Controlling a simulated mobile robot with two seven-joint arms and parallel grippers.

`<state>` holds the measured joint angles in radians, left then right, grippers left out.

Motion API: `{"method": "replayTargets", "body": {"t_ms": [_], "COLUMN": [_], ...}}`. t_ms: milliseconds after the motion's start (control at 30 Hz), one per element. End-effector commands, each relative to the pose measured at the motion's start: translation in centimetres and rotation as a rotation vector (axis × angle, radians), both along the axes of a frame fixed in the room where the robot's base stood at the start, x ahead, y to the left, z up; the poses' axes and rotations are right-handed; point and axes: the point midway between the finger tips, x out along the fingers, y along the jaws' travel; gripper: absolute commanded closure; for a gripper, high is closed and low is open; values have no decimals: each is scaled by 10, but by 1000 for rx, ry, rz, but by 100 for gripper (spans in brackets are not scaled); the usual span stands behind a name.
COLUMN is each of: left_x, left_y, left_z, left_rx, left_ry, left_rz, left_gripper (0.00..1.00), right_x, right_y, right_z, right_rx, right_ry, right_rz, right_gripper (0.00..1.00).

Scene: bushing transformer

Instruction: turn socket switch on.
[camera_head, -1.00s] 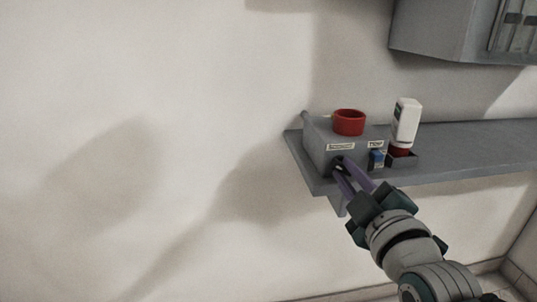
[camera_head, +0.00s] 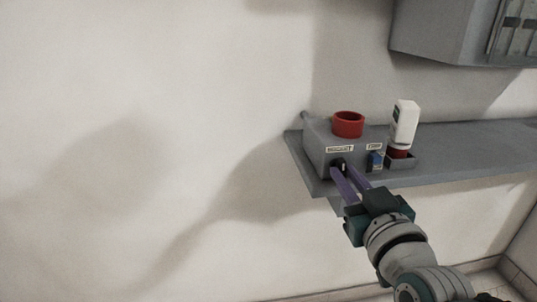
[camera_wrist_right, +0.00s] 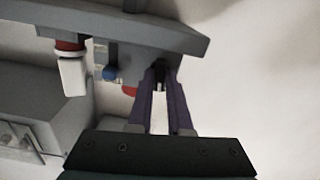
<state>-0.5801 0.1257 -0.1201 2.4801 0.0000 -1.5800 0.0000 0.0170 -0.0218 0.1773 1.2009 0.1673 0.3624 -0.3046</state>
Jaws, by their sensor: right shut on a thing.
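The grey socket box (camera_head: 318,148) stands at the left end of the wall shelf in the head view, with a red round socket (camera_head: 348,124) on top and white labels on its front. A black switch (camera_head: 339,164) sits on the front face below the left label. My right gripper (camera_head: 350,172) reaches up from the lower right, its purple fingers at the black switch and shut on it. The right wrist view also shows the fingers (camera_wrist_right: 160,85) around the dark switch (camera_wrist_right: 159,69). My left gripper is not in view.
A blue switch (camera_head: 375,161) sits close to the right of the fingers. A white bottle with a red cap (camera_head: 404,124) stands upside down in a small grey holder. The grey shelf (camera_head: 480,146) runs right; a grey cabinet (camera_head: 435,30) hangs above.

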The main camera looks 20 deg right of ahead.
Motion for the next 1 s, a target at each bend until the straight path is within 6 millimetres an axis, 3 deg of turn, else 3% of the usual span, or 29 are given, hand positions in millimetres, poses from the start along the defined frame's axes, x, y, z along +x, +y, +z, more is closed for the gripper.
{"method": "replayTargets", "body": {"t_ms": [300, 833, 867, 1000], "left_x": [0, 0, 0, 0], "left_y": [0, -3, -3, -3], "left_z": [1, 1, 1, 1], "left_rx": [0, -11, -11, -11], "left_ry": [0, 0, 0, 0], "left_rz": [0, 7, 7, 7], "left_gripper": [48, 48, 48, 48], "right_x": [0, 0, 0, 0], "right_y": [0, 0, 0, 0], "right_z": [1, 2, 2, 1], "right_rx": [114, 137, 137, 136], "right_ry": [-31, -37, -38, -36], "right_rz": [0, 0, 1, 0], "right_gripper": [100, 100, 82, 70]}}
